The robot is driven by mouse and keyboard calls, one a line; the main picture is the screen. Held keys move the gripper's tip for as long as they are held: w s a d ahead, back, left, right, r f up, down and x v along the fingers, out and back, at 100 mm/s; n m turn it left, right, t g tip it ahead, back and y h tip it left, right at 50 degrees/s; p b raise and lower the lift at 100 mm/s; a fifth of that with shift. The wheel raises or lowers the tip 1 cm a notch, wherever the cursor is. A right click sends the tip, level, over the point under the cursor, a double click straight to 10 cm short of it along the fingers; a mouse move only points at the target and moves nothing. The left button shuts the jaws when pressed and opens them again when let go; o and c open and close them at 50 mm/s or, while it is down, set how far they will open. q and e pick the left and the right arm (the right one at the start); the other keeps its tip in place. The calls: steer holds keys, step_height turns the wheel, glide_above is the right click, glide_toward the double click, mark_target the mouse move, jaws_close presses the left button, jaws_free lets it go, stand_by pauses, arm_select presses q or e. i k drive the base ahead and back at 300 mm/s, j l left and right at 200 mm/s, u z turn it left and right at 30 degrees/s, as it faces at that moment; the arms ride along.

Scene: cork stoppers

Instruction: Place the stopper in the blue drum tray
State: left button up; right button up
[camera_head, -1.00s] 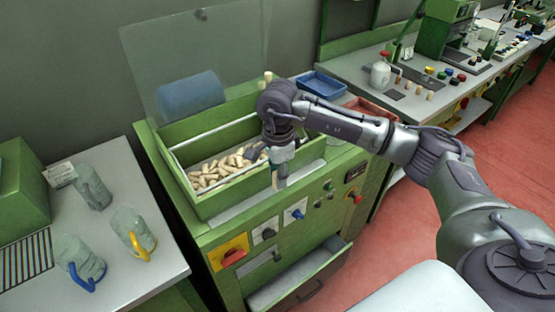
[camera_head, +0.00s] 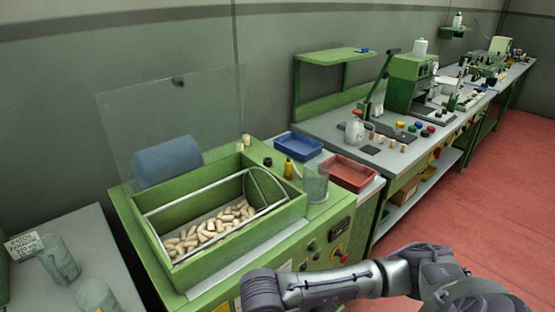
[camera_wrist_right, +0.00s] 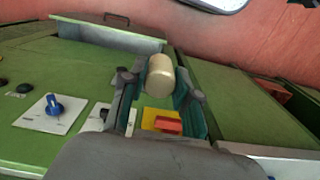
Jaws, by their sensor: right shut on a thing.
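A pale cork stopper (camera_wrist_right: 160,78) is held between the fingers of my right gripper (camera_wrist_right: 158,88) in the right wrist view, near the green machine's front panel. In the head view the right arm crosses the bottom; its fingers and the held stopper are out of the picture. My left gripper is not in view.
A green bin (camera_head: 228,240) holds many loose stoppers. A red tray (camera_head: 350,173) sits beside the blue one, with a clear cup (camera_head: 316,184) and a small yellow bottle (camera_head: 288,168) close by. A clear shield (camera_head: 215,110) rises behind the bin.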

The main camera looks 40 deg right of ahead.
mark_target(303, 151)
steer(key=l+u, duration=0.45)
steer(key=k+l+u, duration=0.1)
steer(key=l+u, duration=0.35)
steer(key=k+l+u, duration=0.1)
steer(key=l, duration=0.4)
steer(key=k+l+u, duration=0.1)
steer(key=k+l, duration=0.15)
steer(key=l, duration=0.2)
steer(key=k+l+u, duration=0.15)
steer(key=l, duration=0.3)
steer(key=k+l+u, duration=0.1)
steer(key=k+l, duration=0.2)
steer(key=k+l+u, duration=0.1)
steer(key=k+l, duration=0.15)
steer(key=l, duration=0.25)
